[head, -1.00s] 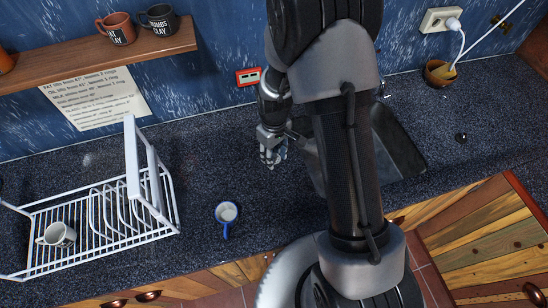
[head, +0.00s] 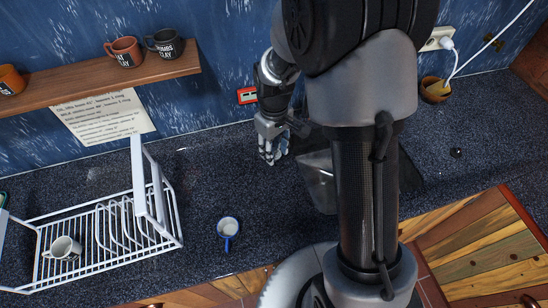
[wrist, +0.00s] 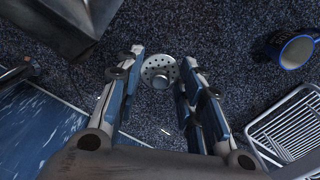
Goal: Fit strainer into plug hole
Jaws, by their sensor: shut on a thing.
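The strainer (wrist: 160,72) is a round, pale metal disc with small holes and a central knob. In the wrist view it sits between the fingertips of my gripper (wrist: 161,62), which is shut on it. In the head view my gripper (head: 272,152) is over the dark speckled counter, just left of the sink (head: 319,182); the strainer cannot be made out there. My arm covers much of the sink, and its plug hole is hidden. A dark metal edge, probably the sink (wrist: 62,25), shows at the upper left of the wrist view.
A blue-rimmed mug (head: 228,228) stands on the counter. A white dish rack (head: 110,235) holding a white mug is at left. A small black object (head: 456,153) lies right of the sink, near a brown bowl (head: 435,90). The counter between rack and sink is mostly clear.

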